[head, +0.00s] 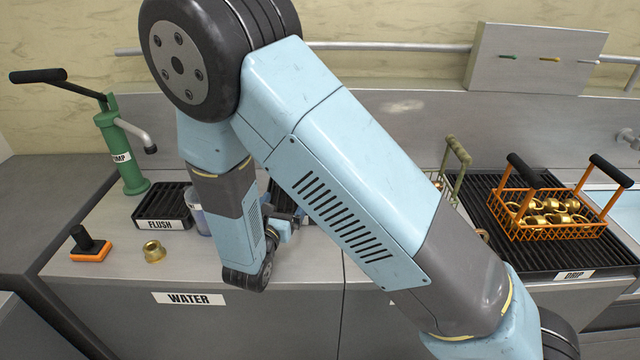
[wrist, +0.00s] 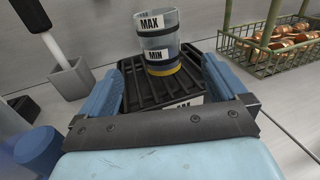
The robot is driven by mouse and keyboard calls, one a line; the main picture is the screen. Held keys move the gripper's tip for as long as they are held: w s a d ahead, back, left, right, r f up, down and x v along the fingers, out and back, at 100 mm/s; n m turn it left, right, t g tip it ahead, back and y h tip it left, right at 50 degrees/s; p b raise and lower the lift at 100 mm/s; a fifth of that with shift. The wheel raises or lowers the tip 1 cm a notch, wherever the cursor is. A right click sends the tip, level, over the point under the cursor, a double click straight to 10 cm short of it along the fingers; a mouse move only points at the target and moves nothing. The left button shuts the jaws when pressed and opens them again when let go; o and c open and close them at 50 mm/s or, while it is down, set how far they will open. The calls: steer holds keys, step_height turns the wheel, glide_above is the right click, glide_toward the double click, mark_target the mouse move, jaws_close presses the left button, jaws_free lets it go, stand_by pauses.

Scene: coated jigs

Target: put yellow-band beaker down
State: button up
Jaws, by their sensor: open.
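The yellow-band beaker (wrist: 158,45) stands upright on a black slatted grate (wrist: 135,95) in the wrist view. It is clear, with MAX and MIN labels and a yellow band around its base. My gripper (wrist: 160,65) is open, with one blue finger on each side of the view and the beaker beyond and between them. I see no finger touching it. In the head view my arm hides the beaker; a bit of dark grate (head: 290,172) shows behind the arm, and my gripper (head: 290,222) is mostly covered.
A green wire basket (wrist: 262,62) of copper parts stands right of the beaker. A grey holder (wrist: 70,80) with a black-handled tool is left. The head view shows the FLUSH grate (head: 150,207), a green pump (head: 122,160), a brass part (head: 153,252) and an orange basket (head: 530,231).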

steer(key=s+d+r+m+g+h, duration=0.1)
steer(key=d+r+m+g+h, duration=0.1)
steer(key=d+r+m+g, duration=0.5)
steer(key=d+r+m+g+h, duration=0.1)
steer(key=d+r+m+h, duration=0.3)
steer(key=d, duration=0.8)
steer(key=s+d+r+m+g+h, duration=0.1)
steer(key=d+r+m+g, duration=0.3)
steer(key=d+m, duration=0.4)
steer(key=s+d+r+m+y, duration=0.4)
steer(key=s+r+m+y, duration=0.1)
steer(key=s+r+m, duration=0.1)
steer(key=s+d+r+m+y, duration=0.5)
steer(key=s+r+m, duration=0.2)
steer(key=s+m, duration=0.2)
steer(key=shift+s+y, duration=0.4)
steer(key=shift+s, duration=0.8)
